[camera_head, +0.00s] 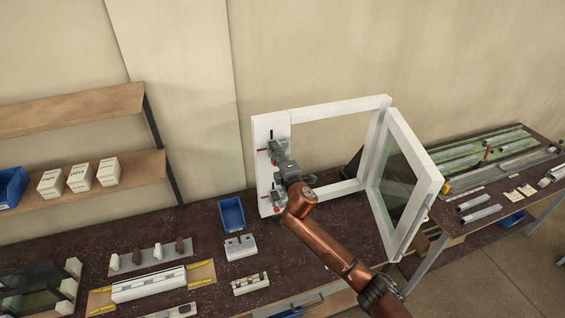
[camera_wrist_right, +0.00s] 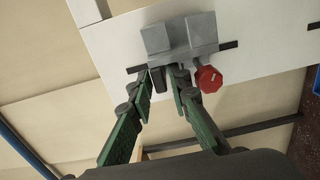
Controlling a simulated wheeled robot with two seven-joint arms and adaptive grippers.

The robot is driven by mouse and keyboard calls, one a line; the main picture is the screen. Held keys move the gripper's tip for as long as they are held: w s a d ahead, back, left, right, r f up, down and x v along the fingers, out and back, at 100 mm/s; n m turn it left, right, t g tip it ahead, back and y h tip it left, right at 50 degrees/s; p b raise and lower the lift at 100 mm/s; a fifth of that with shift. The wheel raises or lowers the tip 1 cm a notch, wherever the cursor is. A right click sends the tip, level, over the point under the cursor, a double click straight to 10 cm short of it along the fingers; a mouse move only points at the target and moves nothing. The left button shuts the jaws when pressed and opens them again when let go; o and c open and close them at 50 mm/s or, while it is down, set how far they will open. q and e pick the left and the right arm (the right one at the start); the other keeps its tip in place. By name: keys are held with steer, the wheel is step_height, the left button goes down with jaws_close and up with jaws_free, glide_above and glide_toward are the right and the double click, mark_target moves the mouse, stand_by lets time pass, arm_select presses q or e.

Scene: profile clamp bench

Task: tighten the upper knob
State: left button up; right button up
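A white profile with a window frame stands upright on the bench. The upper clamp (camera_head: 277,150) is a grey block on its left post. In the right wrist view this grey clamp (camera_wrist_right: 180,36) fills the top centre, with a red faceted knob (camera_wrist_right: 208,78) at its lower right. My right gripper (camera_head: 285,170) is in front of the post, just below the upper clamp. In the wrist view its green fingers (camera_wrist_right: 170,78) are a little apart, close under the clamp; the red knob is beside the right finger, not between them. My left gripper is out of view.
A lower clamp with a red knob (camera_head: 277,210) is partly hidden by my arm. An open glazed sash (camera_head: 405,180) stands right of the frame. A blue bin (camera_head: 231,214) and a long white profile (camera_head: 150,284) lie to the left. Shelves (camera_head: 85,177) hold white boxes.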

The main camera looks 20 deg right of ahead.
steer(key=s, duration=0.9)
steer(key=shift+s+d, duration=0.2)
steer(key=shift+s, duration=0.1)
